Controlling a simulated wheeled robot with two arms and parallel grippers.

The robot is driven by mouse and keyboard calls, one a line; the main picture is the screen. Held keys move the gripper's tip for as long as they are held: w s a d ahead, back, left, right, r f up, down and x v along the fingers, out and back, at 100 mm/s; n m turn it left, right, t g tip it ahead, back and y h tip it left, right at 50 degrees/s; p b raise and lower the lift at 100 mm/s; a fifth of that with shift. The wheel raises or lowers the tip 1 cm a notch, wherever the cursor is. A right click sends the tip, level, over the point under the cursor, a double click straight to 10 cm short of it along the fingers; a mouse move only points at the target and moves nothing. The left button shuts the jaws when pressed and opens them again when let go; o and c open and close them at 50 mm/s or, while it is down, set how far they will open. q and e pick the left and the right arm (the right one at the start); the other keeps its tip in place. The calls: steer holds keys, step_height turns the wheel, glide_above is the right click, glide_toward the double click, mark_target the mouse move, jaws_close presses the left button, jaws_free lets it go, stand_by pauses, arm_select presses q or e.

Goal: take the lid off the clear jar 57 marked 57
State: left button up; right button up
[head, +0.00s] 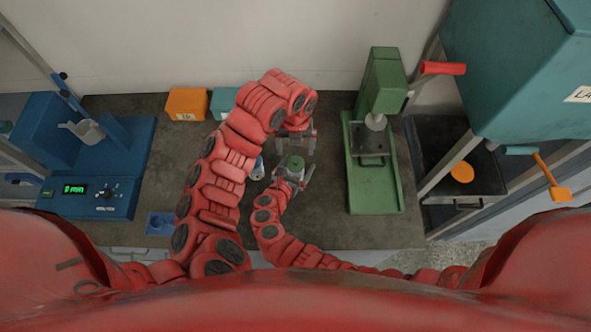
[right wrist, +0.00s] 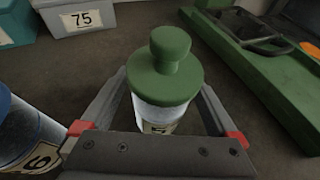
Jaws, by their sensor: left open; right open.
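The clear jar (right wrist: 160,115) with a green knobbed lid (right wrist: 166,75) stands upright between the fingers of my right gripper (right wrist: 165,108) in the right wrist view. The fingers are apart on both sides of the jar. Its label is mostly hidden by the gripper, so I cannot read the full number. In the head view the green lid (head: 294,164) shows at my right gripper (head: 293,178). My left gripper (head: 296,142) is open and empty, just behind the jar, with its fingers pointing toward it.
A blue-lidded jar (right wrist: 25,135) stands close on the left of the right gripper. A grey box (right wrist: 78,17) marked 75 is behind. A green press (head: 376,180) stands to the right, a blue machine (head: 85,165) to the left. An orange box (head: 187,103) sits at the back.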

steer(key=shift+w+d+f, duration=0.15)
steer(key=shift+w+f, duration=0.1)
steer(key=shift+w, duration=0.1)
steer(key=shift+c, duration=0.3)
jaws_close()
